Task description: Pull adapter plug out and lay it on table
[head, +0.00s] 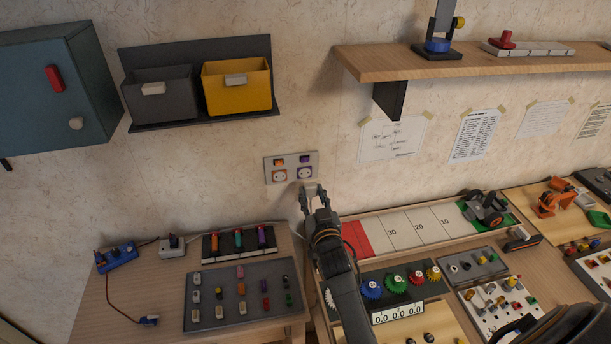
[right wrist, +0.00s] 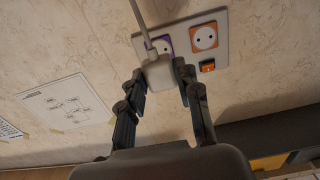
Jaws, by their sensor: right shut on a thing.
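The white adapter plug (right wrist: 158,75) is between the fingers of my right gripper (right wrist: 164,80), with its cable running upward in the right wrist view. In the head view my right gripper (head: 314,190) is just below and in front of the wall socket plate (head: 292,167). The purple-framed socket (head: 306,173) shows its face there, so the plug looks clear of it; the gap is hard to judge. The orange-framed socket (head: 279,175) is empty. The wooden table (head: 255,240) is below. My left gripper is not seen.
A grey tray of small parts (head: 240,295), a rack of coloured tools (head: 239,242) and a blue power strip (head: 117,257) occupy the left table. Gears and a scale board (head: 420,228) lie right of my arm. A shelf (head: 480,62) juts out above right.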

